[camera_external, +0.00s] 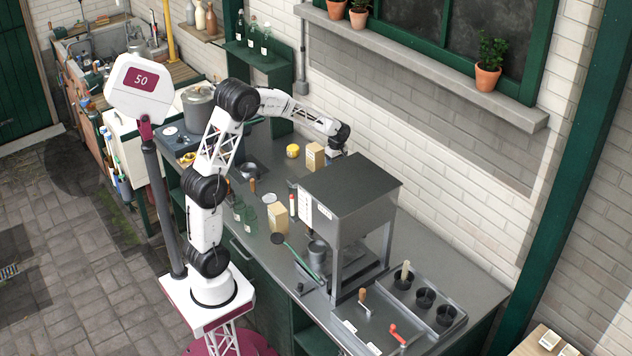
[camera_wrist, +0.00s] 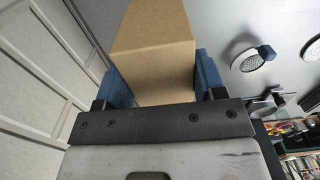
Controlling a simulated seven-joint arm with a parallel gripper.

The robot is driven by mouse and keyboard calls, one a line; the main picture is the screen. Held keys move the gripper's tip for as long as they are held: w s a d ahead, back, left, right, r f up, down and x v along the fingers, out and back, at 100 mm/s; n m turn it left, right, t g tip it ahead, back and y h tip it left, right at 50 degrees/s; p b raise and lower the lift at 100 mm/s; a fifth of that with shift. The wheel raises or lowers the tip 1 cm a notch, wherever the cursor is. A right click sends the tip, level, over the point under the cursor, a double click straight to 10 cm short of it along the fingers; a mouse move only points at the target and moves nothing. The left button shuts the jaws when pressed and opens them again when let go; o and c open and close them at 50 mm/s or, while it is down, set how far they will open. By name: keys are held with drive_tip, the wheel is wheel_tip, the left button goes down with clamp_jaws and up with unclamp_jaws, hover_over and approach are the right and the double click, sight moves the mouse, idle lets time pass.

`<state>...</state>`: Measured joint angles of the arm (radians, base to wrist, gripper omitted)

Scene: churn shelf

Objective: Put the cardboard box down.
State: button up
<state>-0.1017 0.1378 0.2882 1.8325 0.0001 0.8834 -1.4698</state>
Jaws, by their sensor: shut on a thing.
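The cardboard box (camera_wrist: 153,50) is a plain brown block between the two blue fingers of my gripper (camera_wrist: 163,78) in the wrist view. The fingers are closed on its sides. In the external view my gripper (camera_external: 335,149) is low over the back of the grey counter, close to the brick wall. A tan box (camera_external: 315,156) shows right beside it and looks like the held one. Its underside is not clear, so I cannot tell whether it touches the counter.
A yellow-lidded jar (camera_external: 292,151) stands left of the tan box. A grey metal machine (camera_external: 350,188) stands in front of my gripper. Another tan carton (camera_external: 278,217), green glass jars (camera_external: 244,212) and a pot (camera_external: 198,106) are on the counter (camera_external: 421,246).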

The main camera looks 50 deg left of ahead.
drive_tip(key=shift+f, duration=0.1)
drive_tip(key=o, duration=1.3)
wheel_tip(320, 180, up, 12)
drive_tip(key=shift+r, duration=0.1)
idle(0.6)
